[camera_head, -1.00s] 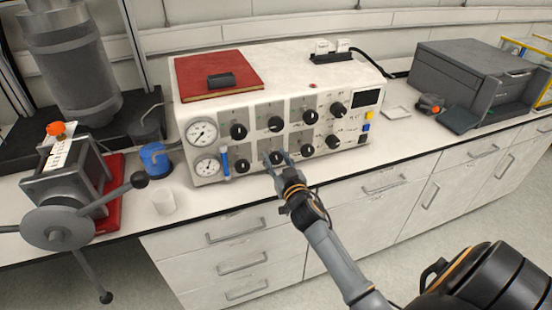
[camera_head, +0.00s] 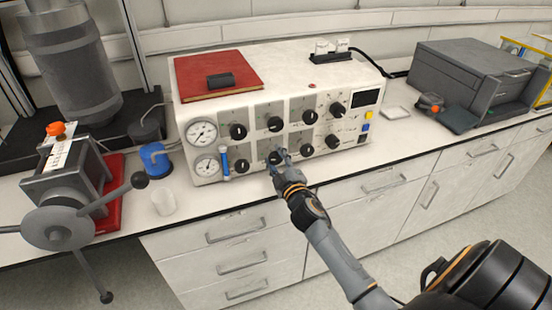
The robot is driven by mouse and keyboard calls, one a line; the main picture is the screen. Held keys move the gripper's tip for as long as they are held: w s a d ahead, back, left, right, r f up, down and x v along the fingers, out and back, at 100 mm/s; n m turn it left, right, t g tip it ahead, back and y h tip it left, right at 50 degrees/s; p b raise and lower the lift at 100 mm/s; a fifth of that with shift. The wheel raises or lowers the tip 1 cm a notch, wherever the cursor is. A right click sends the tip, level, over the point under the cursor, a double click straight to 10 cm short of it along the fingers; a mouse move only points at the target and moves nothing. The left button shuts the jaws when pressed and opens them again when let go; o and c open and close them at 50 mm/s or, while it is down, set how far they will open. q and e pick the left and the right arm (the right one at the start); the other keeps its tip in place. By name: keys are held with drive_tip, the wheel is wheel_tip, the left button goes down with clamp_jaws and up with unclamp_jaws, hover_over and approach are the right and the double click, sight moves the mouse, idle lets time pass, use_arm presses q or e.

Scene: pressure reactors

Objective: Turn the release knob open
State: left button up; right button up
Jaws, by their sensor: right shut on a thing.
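The white control box (camera_head: 230,117) stands on the counter, with two rows of black knobs on its front. My right gripper (camera_head: 279,158) is at the lower row and is shut on a black knob (camera_head: 273,156), the second from the left in that row. The fingers partly cover this knob. I cannot read the small labels, so I cannot tell from print which knob is the release knob. My left gripper is not in view.
Two gauges (camera_head: 202,132) and a blue-handled part (camera_head: 225,162) are left of the held knob. A red book (camera_head: 217,73) lies on the box. A reactor with a spoked handwheel (camera_head: 58,226) stands at the left. A small clear beaker (camera_head: 163,201) stands near the counter edge.

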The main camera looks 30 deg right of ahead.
drive_tip(key=n, duration=0.5)
drive_tip(key=shift+n, duration=0.3)
drive_tip(key=n, duration=0.5)
drive_tip(key=shift+n, duration=0.3)
drive_tip(key=o, duration=1.2)
drive_tip(key=v, duration=1.2)
